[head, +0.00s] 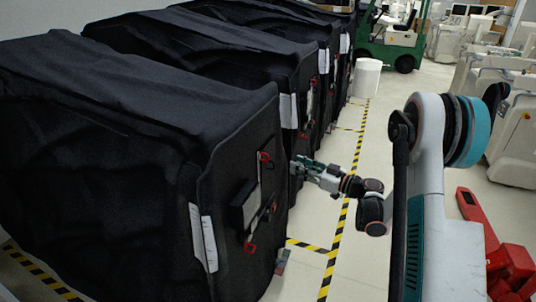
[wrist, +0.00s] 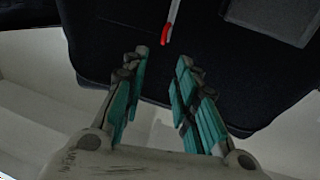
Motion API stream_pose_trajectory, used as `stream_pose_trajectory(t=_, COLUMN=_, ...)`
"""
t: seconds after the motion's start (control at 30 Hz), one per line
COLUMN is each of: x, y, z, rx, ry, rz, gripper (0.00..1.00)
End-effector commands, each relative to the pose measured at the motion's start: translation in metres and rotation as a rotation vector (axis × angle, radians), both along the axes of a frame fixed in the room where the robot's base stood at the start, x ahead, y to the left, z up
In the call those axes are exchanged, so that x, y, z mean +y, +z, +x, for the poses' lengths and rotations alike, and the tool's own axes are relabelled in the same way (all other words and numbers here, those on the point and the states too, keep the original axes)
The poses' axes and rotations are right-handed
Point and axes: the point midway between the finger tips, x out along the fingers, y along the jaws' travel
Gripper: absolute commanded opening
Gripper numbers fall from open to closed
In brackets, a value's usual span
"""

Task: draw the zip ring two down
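The nearest cart's black cover (head: 110,110) bears several red rings on its end face: an upper ring (head: 265,157), a ring on the right (head: 274,208) and a low ring (head: 249,247). My gripper (head: 297,165) is beside this face, to the right of the upper ring. In the wrist view my gripper (wrist: 160,78) is open, its teal fingers apart with nothing between them. A red ring (wrist: 166,33) hangs on a pale strip against dark cover, beyond the fingertips and clear of them. I cannot tell which head-view ring this is.
More covered carts (head: 185,40) stand in a row behind. A white label (head: 203,238) and a dark panel (head: 243,206) are on the near cover. Yellow-black tape (head: 340,225) marks the aisle. A red pallet truck (head: 490,245) stands at right, a white bin (head: 367,77) farther back.

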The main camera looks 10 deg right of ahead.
Motion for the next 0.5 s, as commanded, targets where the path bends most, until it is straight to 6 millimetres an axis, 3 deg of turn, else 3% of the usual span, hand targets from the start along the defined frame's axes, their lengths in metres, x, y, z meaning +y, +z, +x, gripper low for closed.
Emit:
stream_pose_trajectory(t=0.17, x=0.005, y=-0.008, z=0.003, rx=0.016, ry=0.015, rz=0.001, gripper=0.27)
stream_pose_trajectory(t=0.5, x=0.047, y=-0.008, z=0.047, rx=0.013, ry=0.016, rz=0.0, gripper=0.27)
